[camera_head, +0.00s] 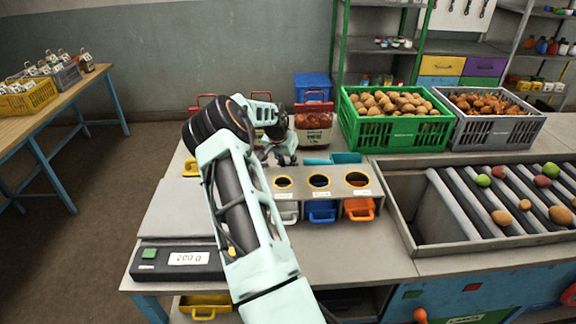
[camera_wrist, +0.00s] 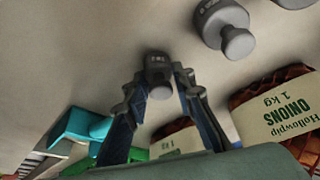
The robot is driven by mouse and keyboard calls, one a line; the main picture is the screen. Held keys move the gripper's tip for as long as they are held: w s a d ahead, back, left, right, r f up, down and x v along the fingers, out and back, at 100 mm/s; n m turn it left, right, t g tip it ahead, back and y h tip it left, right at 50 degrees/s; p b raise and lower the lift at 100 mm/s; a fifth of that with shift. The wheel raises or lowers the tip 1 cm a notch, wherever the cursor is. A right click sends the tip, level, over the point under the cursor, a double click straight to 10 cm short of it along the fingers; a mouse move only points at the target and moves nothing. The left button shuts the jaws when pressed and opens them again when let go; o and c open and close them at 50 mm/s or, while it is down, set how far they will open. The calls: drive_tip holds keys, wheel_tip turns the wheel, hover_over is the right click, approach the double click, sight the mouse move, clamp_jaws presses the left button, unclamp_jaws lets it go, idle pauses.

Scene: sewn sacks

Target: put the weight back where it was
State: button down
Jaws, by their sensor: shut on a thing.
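A small dark grey weight (camera_wrist: 158,72) with a knob is between the two fingertips of my gripper (camera_wrist: 159,84) in the wrist view. My gripper is shut on it. In the head view my gripper (camera_head: 281,154) is behind the box with round holes, in front of the onion sacks; the arm hides much of that spot. A larger grey weight (camera_wrist: 225,27) stands nearby in the wrist view, and part of another weight (camera_wrist: 293,3) shows at the top edge. I cannot tell whether the held weight touches the table. The scale (camera_head: 180,260) reads 200 g; its visible plate is bare.
Onion sacks (camera_head: 313,124) stand behind my gripper, also in the wrist view (camera_wrist: 285,108). A teal object (camera_head: 346,158) lies right of it. The holed box (camera_head: 335,180) has coloured bins below. A green potato crate (camera_head: 365,133) and roller tray (camera_head: 425,205) are to the right.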

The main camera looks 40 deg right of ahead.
drive_tip(key=shift+f, duration=0.2)
drive_tip(key=c, duration=1.6)
unclamp_jaws()
drive_tip(key=shift+r, duration=0.15)
drive_tip(key=shift+r, duration=0.2)
drive_tip(key=b+v, duration=0.1)
drive_tip(key=v, duration=1)
drive_tip(key=shift+a+r+b, duration=0.15)
drive_tip(key=shift+r+b, duration=0.15)
drive_tip(key=shift+r, duration=0.05)
